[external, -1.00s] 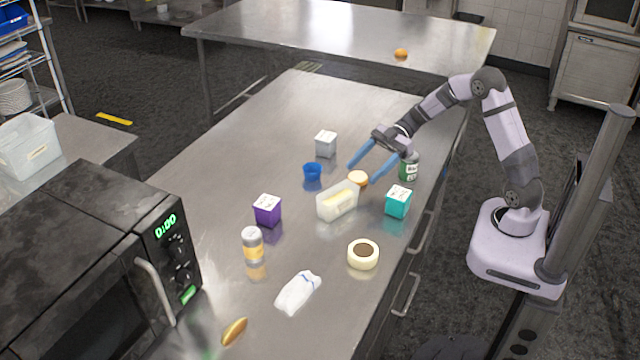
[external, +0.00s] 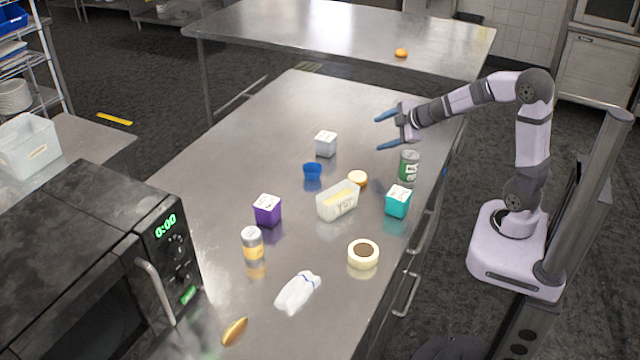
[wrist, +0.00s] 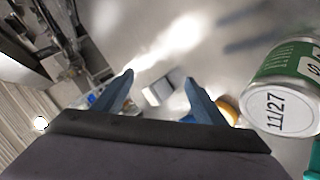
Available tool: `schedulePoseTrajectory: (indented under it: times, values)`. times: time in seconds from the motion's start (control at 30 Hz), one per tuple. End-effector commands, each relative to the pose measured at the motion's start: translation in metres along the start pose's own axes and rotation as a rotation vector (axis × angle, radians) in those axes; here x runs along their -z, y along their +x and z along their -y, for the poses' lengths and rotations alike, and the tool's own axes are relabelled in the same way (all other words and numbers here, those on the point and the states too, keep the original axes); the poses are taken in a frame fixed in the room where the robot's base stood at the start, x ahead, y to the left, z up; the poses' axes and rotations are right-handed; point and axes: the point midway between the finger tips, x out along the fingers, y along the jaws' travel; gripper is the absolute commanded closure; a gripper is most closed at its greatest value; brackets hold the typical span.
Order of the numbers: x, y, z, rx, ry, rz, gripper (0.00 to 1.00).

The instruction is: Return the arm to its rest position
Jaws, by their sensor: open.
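My gripper (external: 382,131) has two blue fingers spread apart with nothing between them. In the external view it is raised above the right side of the steel table (external: 300,95), level and pointing left. My arm is bent at a raised elbow, and its base stands to the right of the table. In the wrist view the two blue fingers of my gripper (wrist: 160,85) are apart, with bare steel and a small grey box (wrist: 158,92) beyond them.
A green-labelled can (external: 409,166) stands below and right of my gripper. The table's far end is clear.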

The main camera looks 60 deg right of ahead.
Motion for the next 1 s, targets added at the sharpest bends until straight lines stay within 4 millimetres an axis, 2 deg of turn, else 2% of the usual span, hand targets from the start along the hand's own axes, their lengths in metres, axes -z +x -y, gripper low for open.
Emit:
schedulePoseTrajectory:
  times: [0.13,0.27,0.4,0.53,0.57,0.67,1.0]
  values:
    - [-0.051,-0.031,-0.001,-0.056,0.004,0.218,0.35]
    - [-0.095,-0.063,0.009,-0.063,0.012,0.402,0.35]
    - [-0.141,-0.090,0.059,-0.011,0.108,0.584,0.35]
    - [-0.171,-0.118,0.103,0.055,0.182,0.724,0.35]
    - [-0.161,-0.122,0.105,0.081,0.202,0.718,0.35]
    - [-0.138,-0.127,0.128,0.162,0.279,0.698,0.35]
    - [-0.062,-0.160,0.213,0.442,0.552,0.684,0.35]
